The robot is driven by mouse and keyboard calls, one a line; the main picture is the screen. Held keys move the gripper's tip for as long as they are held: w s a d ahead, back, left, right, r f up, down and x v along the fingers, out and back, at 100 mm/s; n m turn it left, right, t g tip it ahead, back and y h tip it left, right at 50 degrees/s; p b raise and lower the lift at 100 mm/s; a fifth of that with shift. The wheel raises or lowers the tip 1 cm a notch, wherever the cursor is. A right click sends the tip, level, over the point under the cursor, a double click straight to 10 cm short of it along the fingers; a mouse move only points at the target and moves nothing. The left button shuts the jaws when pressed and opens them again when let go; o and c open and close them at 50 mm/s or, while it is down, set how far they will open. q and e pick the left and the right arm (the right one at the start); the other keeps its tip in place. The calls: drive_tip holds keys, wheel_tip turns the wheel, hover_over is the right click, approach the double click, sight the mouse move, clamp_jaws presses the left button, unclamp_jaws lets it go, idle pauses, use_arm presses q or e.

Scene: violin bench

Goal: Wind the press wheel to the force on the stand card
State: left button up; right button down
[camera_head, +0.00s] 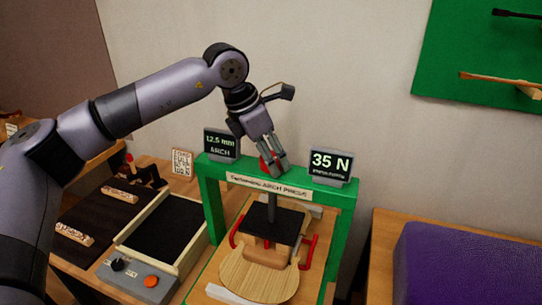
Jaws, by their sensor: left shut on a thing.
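The green arch press (208,205) stands on the bench. Its red wheel (265,163) sits on top of the crossbeam, mostly hidden by my left gripper (274,166). The gripper points down and is shut on the wheel. One display (328,167) on the right of the beam reads 35 N. Another display (221,145) on the left reads 12.5 mm ARCH. A small white card (182,162) stands behind the press on the left; its print is too small to read. The dark press plate (272,222) hangs on a screw above a wooden violin plate (258,278). My right gripper is out of view.
Left of the press is a box with a black top (165,228), with a control panel holding a black knob (117,264) and an orange button (151,281). A dark mat (105,212) holds small wooden pieces. A purple case (465,265) lies at the right.

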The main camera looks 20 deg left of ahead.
use_arm(q)
drive_tip(key=o, duration=1.2)
drive_tip(key=shift+c, duration=0.2)
drive_tip(key=v, duration=1.2)
